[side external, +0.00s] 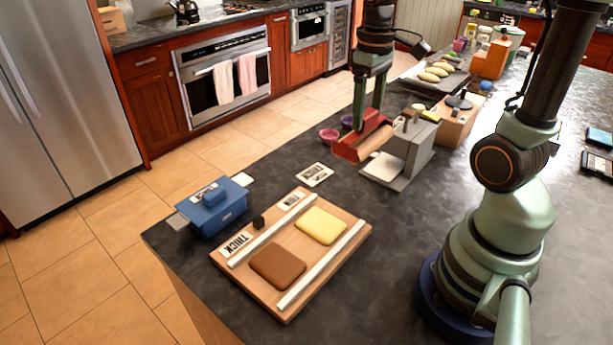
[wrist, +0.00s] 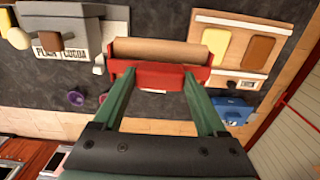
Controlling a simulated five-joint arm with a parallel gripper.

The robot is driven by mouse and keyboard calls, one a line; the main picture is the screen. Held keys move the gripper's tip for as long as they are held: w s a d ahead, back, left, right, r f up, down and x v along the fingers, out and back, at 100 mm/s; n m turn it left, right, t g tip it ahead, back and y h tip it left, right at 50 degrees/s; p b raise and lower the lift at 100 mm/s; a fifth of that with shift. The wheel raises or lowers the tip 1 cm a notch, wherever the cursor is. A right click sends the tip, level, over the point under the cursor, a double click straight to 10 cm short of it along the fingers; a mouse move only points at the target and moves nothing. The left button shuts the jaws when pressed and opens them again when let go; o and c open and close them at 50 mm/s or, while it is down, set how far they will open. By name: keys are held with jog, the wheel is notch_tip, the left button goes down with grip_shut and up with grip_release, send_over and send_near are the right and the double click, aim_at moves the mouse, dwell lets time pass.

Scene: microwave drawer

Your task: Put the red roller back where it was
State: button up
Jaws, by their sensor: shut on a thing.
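The red roller (side external: 363,139) has a red frame and a tan wooden cylinder. It is held above the dark counter, to the left of a grey stand (side external: 412,155) in the side view. My gripper (side external: 370,108) is shut on its red frame. In the wrist view the roller (wrist: 158,60) lies across the tips of my two green fingers (wrist: 160,85), with the cylinder on the far side. Whether the roller touches the stand is hard to tell.
A wooden board (side external: 335,256) with two white rails bears a yellow slab (side external: 320,225) and a brown slab (side external: 277,266). A blue box (side external: 213,207) stands left of it. A printed card (side external: 314,174) lies behind it. Small bowls (side external: 329,135) stand near the counter's far edge.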

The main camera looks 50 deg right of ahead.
notch_tip(320, 180, down, 15)
jog(key=shift+r, duration=0.2)
jog(key=shift+f, duration=0.25)
dwell(0.3)
jog(key=shift+f, duration=0.15)
grip_shut()
jog(key=shift+f, duration=0.25)
jog(key=o, duration=1.3)
grip_release()
jog(key=shift+r, duration=0.1)
